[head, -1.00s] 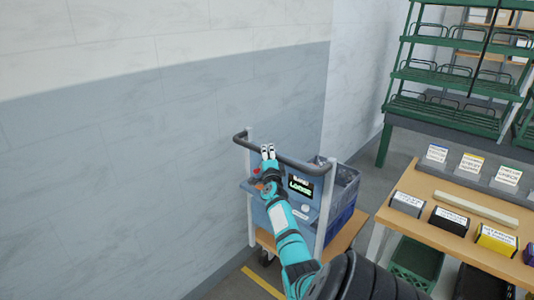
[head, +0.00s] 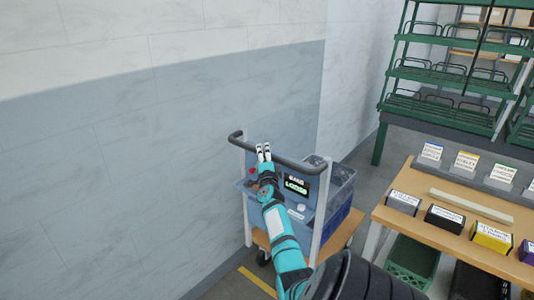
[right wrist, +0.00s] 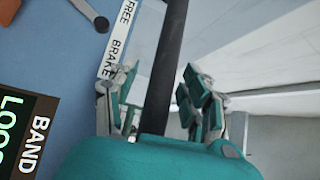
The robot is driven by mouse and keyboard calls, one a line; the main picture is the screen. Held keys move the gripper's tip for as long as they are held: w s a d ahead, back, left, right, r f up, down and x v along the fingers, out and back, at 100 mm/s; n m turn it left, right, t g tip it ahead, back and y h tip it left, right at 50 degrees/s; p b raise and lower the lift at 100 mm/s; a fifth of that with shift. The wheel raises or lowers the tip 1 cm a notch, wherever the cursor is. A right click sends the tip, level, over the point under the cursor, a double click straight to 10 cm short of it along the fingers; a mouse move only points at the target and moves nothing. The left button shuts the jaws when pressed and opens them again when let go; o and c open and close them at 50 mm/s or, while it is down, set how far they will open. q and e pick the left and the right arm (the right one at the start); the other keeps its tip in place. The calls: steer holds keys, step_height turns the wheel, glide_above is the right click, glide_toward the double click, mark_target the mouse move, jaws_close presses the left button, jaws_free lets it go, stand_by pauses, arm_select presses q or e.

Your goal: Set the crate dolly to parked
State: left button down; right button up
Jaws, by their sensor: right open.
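The crate dolly (head: 327,218) stands by the wall in the head view, with a dark handlebar (head: 284,160), a blue front panel and a lit display (head: 296,186). In the right wrist view the display (right wrist: 22,135) shows "BAND" and a partly cut-off green word starting "LOO". A strip label (right wrist: 117,42) reads "FREE" and "BRAKE", beside a grey lever (right wrist: 88,12) with a dark round end. My right gripper (head: 263,153) is open at the handlebar. In the wrist view the bar (right wrist: 168,60) runs between its fingers; contact cannot be told. My left gripper is out of view.
Blue and grey crates (head: 338,190) sit on the dolly's wooden deck. A workbench (head: 440,228) with labelled bins stands to the right, with a green rack (head: 445,75) behind it. The wall (head: 180,150) is close on the left. A yellow line (head: 257,281) marks the floor.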

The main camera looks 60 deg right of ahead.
steer(key=v, duration=1)
steer(key=shift+s+a, duration=0.25)
steer(key=shift+s, duration=0.1)
